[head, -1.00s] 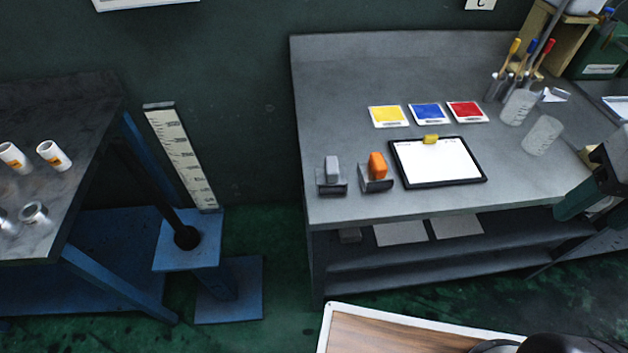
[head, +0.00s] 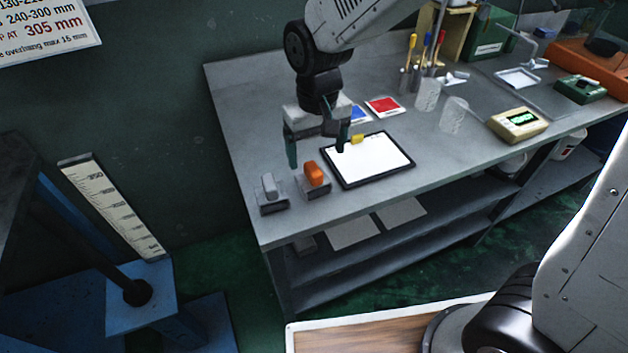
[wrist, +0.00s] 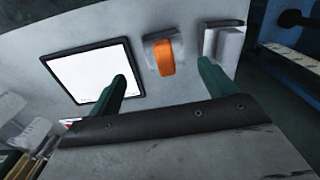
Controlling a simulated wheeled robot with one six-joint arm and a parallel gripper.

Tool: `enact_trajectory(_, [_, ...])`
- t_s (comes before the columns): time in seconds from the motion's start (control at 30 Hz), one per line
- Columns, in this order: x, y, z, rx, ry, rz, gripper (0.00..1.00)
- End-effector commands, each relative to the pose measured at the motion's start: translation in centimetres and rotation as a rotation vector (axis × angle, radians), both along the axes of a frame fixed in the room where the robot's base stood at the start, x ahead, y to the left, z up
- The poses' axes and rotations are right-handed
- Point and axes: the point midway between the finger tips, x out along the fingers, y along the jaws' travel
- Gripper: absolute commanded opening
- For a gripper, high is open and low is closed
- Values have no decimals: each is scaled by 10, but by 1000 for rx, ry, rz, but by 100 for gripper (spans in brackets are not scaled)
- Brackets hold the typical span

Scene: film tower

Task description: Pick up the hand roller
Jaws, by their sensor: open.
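Two small tools stand side by side near the left front of the grey bench: one with an orange grip (head: 314,174) and one with a grey grip (head: 269,186), each on a grey stand. I cannot tell for certain which is the hand roller. My gripper (head: 317,154) is open and empty above the bench, behind and above the orange-gripped tool. In the wrist view, the orange-gripped tool (wrist: 164,56) shows between the spread fingers, apart from them. The grey-gripped tool (wrist: 226,44) is partly hidden behind the right finger.
A clipboard (head: 375,164) with white paper lies right of the tools. Red (head: 384,106) and blue cards lie behind it. Clear beakers (head: 453,115), a beige meter (head: 517,124) and brushes stand farther right. A blue stand (head: 140,290) with a ruler is at left.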

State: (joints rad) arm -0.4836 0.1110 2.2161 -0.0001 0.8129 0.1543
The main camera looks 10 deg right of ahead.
Motion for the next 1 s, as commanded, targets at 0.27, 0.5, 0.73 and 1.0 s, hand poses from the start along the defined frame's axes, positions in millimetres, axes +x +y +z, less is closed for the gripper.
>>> enact_trajectory(0.27, [1,4,-31,-1,4,3,84])
enact_trajectory(0.5, [-1,8,-65,-3,5,3,84])
enact_trajectory(0.73, [-1,8,-80,0,1,3,84])
enact_trajectory(1.0, [-1,8,-80,0,1,3,56])
